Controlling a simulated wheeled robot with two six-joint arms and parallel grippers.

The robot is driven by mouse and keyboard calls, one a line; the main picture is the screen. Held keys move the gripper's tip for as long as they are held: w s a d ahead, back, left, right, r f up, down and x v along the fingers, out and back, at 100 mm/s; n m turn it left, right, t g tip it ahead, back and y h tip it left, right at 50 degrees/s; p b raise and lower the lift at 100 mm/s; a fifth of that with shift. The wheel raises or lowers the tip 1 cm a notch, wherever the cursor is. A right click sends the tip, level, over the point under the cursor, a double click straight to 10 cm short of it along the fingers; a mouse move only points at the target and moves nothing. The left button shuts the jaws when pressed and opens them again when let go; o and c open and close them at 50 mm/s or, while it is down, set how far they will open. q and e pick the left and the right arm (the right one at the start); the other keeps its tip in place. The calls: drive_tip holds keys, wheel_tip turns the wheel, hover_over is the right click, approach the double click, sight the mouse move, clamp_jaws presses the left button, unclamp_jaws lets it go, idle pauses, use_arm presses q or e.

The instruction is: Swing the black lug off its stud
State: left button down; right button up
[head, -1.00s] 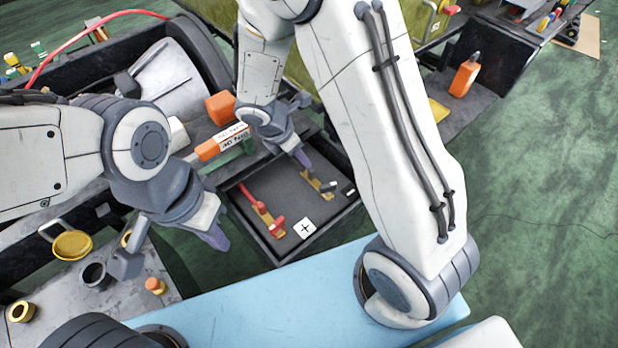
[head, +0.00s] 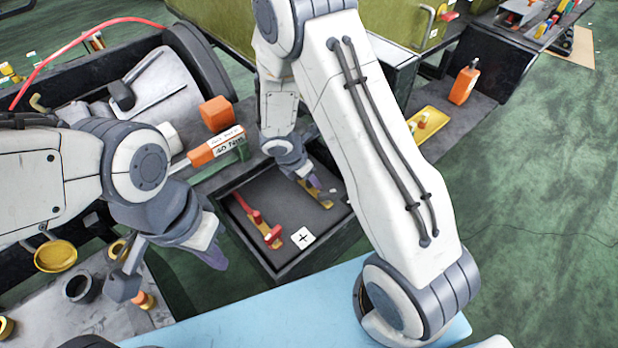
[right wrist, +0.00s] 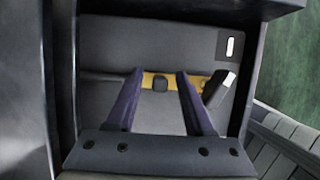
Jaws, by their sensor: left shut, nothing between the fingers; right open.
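A black lug (right wrist: 214,90) with a pale face lies at the right end of a brass bar (right wrist: 152,80) in the right wrist view. A dark stud or nut (right wrist: 160,84) stands on the bar between my right fingers. My right gripper (head: 313,187) is open and empty over this bar in the dark tray (head: 262,262). In the head view it hides most of the black lug, and in the right wrist view its fingers (right wrist: 158,75) straddle the stud. Whether they touch anything is unclear. My left gripper (head: 216,260) is shut and empty, left of the tray.
A red lug and cable (head: 257,217) lie on another brass bar beside a plus label (head: 302,237). A yellow tray (head: 428,125) and orange bottle (head: 465,82) stand right. The tray's walls surround my right gripper.

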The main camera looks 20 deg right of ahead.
clamp_jaws()
idle(1.4)
